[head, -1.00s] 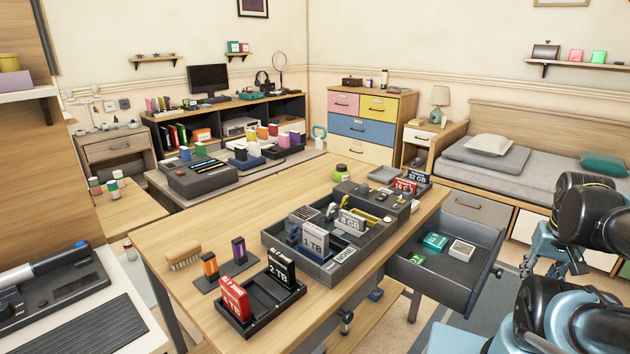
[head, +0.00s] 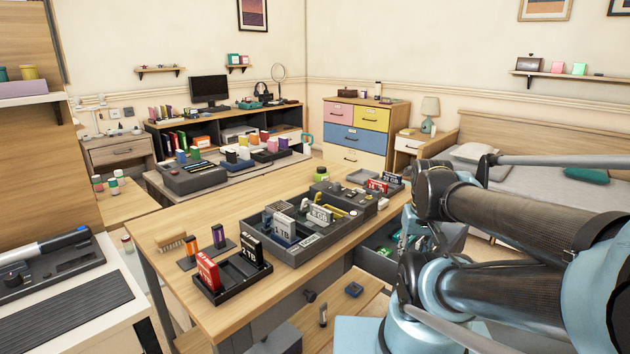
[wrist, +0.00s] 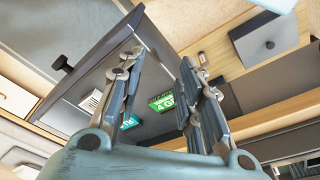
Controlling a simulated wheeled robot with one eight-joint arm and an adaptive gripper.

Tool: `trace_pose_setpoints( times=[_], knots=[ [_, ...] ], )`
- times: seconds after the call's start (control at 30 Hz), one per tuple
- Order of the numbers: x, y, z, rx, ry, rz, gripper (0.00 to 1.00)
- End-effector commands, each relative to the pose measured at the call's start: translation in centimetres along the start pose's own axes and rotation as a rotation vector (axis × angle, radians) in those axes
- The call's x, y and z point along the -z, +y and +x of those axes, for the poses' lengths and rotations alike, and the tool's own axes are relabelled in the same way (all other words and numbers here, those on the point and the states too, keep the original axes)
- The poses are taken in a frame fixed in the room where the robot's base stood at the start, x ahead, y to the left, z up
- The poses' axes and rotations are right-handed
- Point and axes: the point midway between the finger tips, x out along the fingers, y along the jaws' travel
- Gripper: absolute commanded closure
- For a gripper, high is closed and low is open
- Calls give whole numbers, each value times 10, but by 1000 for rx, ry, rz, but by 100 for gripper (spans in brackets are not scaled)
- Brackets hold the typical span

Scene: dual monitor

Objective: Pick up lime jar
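The lime jar (head: 320,173) is a small, squat yellow-green jar at the far edge of the wooden desk (head: 165,230), behind the grey organizer, in the head view. It does not show in the wrist view. My gripper (wrist: 160,62) is open and empty in the wrist view, with its two fingers well apart. It points at the open grey drawer, well to the right of and nearer than the jar. In the head view my arm's links hide most of the gripper.
The open drawer (wrist: 85,88) holds a green 4 GB card (wrist: 162,102) and a teal box (wrist: 130,121). A grey organizer (head: 250,222) with labelled cards lies between me and the jar. A small tray (head: 212,293) stands at the desk's front. The desk left of the jar is clear.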

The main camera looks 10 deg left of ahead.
Motion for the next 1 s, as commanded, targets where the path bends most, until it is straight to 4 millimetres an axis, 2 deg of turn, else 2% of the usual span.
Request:
trace_pose_setpoints(
  times=[0.17, 0.3, 0.37, 0.57, 0.8, 1.0],
  knots=[
    [0, 0, 0, 0, 0, 0, 64],
    [-4, -1, -10, 3, 13, -9, 33],
    [3, -3, -15, 8, 14, -23, 22],
    [53, -18, -50, 39, 22, -117, 22],
    [132, -38, -91, 86, 41, -265, 22],
    [200, -60, -115, 125, 59, -390, 22]
  ],
)
